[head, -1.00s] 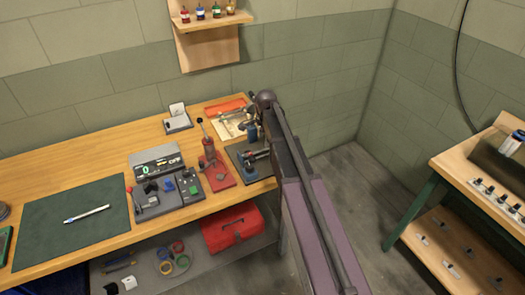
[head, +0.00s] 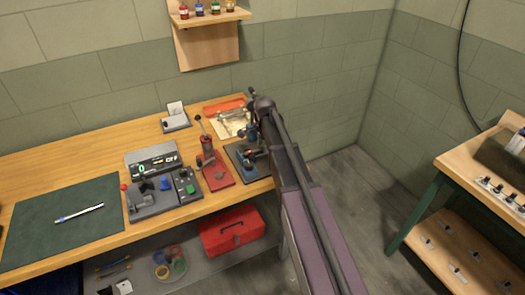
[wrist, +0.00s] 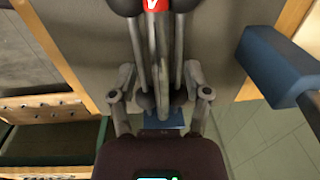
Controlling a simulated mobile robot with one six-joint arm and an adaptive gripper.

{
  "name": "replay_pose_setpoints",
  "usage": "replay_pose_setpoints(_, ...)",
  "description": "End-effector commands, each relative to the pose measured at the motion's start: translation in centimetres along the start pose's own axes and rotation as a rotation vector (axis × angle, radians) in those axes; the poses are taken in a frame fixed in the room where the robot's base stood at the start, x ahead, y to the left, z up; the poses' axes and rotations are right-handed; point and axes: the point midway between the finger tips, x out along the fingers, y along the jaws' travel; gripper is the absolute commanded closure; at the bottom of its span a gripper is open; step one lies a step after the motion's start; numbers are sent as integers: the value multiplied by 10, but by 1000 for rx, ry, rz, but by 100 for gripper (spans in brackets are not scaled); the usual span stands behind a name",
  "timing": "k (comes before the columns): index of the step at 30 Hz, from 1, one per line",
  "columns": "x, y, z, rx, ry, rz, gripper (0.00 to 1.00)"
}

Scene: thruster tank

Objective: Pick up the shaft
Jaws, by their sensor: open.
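A small grey cylindrical piece (head: 256,154), possibly the shaft, shows beside the blue vise-like fixture on the dark plate at the right end of the bench. My arm partly hides it. In the wrist view my gripper (wrist: 159,85) is open, with its finger links spread to both sides. Slim grey rods run up between the links; I cannot tell whether one is the shaft. A blue block (wrist: 270,62) with a dark bar stands at the right of the wrist view. The fingertips are not clear in the head view.
A red lever press (head: 213,168) stands left of the dark plate (head: 236,150). A grey device panel (head: 150,203) and a green mat (head: 40,240) with a pen (head: 79,213) lie farther left. A second bench (head: 450,170) stands at the right, across open floor.

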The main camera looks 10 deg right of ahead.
Motion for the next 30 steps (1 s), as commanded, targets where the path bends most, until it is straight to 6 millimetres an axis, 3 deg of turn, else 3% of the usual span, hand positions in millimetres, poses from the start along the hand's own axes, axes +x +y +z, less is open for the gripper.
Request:
replay_pose_setpoints(14, 0, 0, 0, 0, 0, 0, 38)
replay_pose_setpoints(21, 0, 0, 0, 0, 0, 0, 100)
replay_pose_setpoints(30, 0, 0, 0, 0, 0, 0, 100)
